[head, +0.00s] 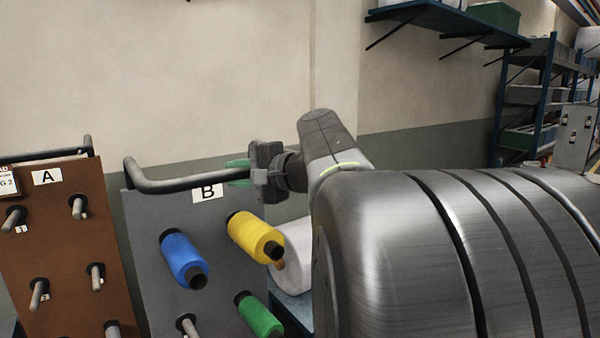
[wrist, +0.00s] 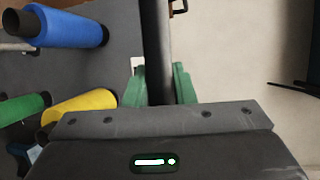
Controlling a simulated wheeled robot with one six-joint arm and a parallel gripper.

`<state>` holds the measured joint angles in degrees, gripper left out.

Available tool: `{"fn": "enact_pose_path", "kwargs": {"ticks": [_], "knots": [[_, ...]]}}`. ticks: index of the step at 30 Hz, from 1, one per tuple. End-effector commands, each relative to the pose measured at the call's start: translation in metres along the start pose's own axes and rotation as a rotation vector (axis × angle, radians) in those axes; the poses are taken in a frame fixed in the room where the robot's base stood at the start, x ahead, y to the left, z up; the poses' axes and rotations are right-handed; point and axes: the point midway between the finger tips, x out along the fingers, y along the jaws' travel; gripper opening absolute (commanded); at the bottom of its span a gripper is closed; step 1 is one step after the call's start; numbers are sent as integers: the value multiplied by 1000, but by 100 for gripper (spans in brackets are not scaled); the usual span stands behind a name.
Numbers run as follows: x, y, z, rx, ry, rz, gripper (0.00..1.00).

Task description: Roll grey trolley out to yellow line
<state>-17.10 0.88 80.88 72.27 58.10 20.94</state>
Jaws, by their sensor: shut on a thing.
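The grey trolley (head: 147,222) is an upright grey panel with a "B" label (head: 208,192), pegs and a dark bar handle (head: 185,183) along its top. It carries a blue spool (head: 184,259), a yellow spool (head: 255,237) and a green spool (head: 259,314). My gripper (head: 238,172) is shut on the handle near its right end. In the wrist view the green fingers (wrist: 158,85) lie on both sides of the handle bar (wrist: 157,45). The trolley's lower part and the floor, with any yellow line, are out of view.
A brown trolley (head: 60,250) labelled "A" stands close on the left, with mostly bare pegs. A white roll (head: 295,255) sits behind the grey trolley at right. A wall shelf (head: 445,18) and blue rack (head: 530,100) are at upper right. The wall (head: 180,80) is behind.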

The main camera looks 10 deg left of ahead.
Motion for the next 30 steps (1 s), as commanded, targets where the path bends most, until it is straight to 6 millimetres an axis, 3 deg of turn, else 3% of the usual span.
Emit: {"fn": "enact_pose_path", "kwargs": {"ticks": [17,30], "knots": [[3,0,-2,1,-1,1,0],[73,-18,-31,1,0,-3,0]]}}
